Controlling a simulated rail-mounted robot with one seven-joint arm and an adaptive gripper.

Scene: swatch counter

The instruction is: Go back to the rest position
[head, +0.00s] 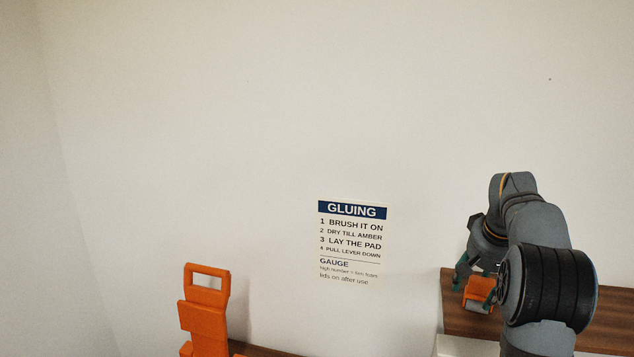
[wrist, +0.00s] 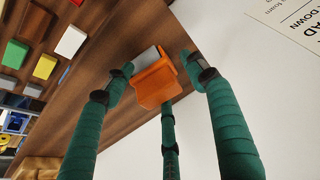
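My gripper (head: 474,283) is at the right in the head view, low over the wooden shelf. My arm hides part of the shelf.
A wooden shelf (head: 612,310) runs along the wall at right. An orange stand (head: 204,318) is at lower left. A gluing sign (head: 352,242) hangs between. Coloured swatches, such as a green one (wrist: 15,53), lie on wood in the wrist view. The upper wall is clear.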

